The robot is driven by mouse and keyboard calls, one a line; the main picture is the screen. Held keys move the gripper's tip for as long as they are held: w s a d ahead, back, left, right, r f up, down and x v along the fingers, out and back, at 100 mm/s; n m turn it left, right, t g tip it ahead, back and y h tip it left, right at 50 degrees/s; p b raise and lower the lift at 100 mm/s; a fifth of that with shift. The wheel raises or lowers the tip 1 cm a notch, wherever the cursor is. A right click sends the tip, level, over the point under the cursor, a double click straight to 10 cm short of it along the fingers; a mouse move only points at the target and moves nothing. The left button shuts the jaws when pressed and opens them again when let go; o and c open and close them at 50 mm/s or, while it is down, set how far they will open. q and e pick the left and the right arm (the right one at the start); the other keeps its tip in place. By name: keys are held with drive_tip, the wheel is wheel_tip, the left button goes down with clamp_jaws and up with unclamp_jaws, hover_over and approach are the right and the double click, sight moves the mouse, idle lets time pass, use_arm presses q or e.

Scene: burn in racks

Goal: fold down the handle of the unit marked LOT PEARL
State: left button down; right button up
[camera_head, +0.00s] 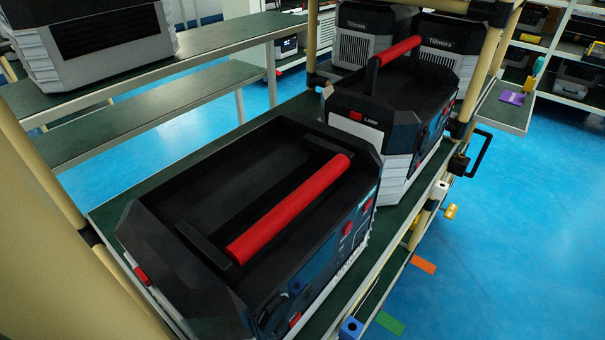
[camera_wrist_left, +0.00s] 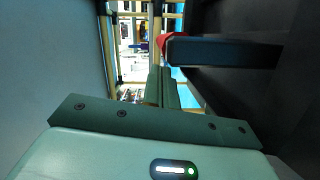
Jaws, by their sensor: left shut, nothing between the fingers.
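The near unit (camera_head: 145,235) is a dark case on the green shelf. Its red handle (camera_head: 290,208) lies low across the recessed top on two black arms. The far unit (camera_head: 395,115) stands behind it, with its red handle (camera_head: 400,47) raised above the top. No LOT PEARL marking is legible. In the left wrist view my left gripper (camera_wrist_left: 162,75) is shut and empty. A black bar (camera_wrist_left: 225,52) with a red end (camera_wrist_left: 172,42) is just beyond it to the right; I cannot tell which unit it belongs to. Neither gripper shows in the head view.
Two Tillmora units (camera_head: 360,35) stand at the back. Another unit (camera_head: 100,40) sits on the left shelf. Tan rack posts (camera_head: 490,60) rise beside the units, and a black loop handle (camera_head: 483,150) sticks out at the right. The blue floor (camera_head: 510,230) at right is mostly open.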

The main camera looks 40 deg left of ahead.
use_arm(q)
drive_tip(key=shift+d+f, duration=0.1)
drive_tip(key=shift+d, duration=0.35)
drive_tip(key=shift+d+m, duration=0.1)
drive_tip(key=shift+m, duration=0.2)
